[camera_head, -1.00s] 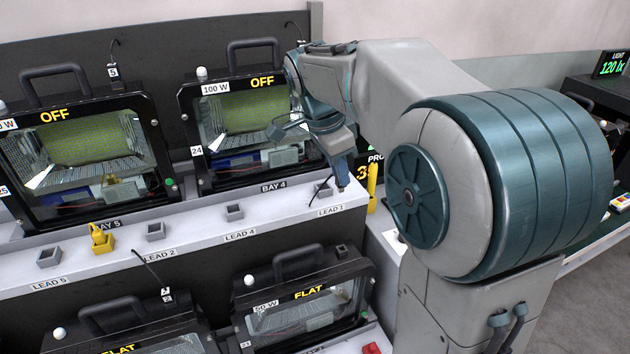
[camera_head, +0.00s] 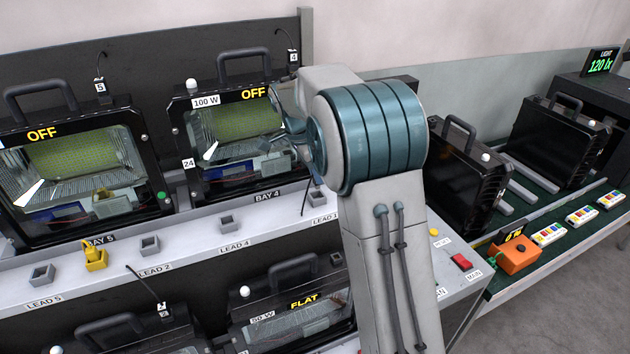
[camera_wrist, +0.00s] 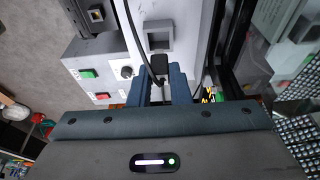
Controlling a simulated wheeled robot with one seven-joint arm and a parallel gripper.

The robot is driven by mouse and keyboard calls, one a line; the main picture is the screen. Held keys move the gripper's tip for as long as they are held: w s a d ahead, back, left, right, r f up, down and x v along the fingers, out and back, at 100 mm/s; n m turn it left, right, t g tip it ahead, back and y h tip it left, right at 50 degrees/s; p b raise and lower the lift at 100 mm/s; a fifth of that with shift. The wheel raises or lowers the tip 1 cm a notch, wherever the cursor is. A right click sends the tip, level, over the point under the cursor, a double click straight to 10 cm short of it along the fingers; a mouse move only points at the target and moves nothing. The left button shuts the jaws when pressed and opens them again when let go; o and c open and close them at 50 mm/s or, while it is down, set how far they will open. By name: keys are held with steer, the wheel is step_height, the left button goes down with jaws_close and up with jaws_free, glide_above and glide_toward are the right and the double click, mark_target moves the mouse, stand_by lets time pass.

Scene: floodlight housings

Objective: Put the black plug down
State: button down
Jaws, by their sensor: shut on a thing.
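The black plug (camera_wrist: 159,67) is between the blue fingers of my gripper (camera_wrist: 161,84) in the wrist view. My gripper is shut on it, and a black cable (camera_wrist: 134,38) runs beside it. An empty-looking square grey holder (camera_wrist: 159,36) on the pale ledge lies just beyond the plug in that view. The plug appears apart from the holder, but its height above the ledge cannot be told. In the head view my arm hides the gripper and plug; a thin black cable (camera_head: 305,197) shows near the LEAD 1 label.
A switch box with a red MAIN switch (camera_head: 462,262) stands right. An orange box (camera_head: 517,255) sits on the green bench.

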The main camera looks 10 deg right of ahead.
mark_target(315, 184)
steer(key=shift+f+p, duration=0.4)
steer(key=shift+f, duration=1.65)
steer(key=shift+f, duration=0.15)
steer(key=c, duration=1.3)
jaws_free()
steer(key=shift+c, duration=0.2)
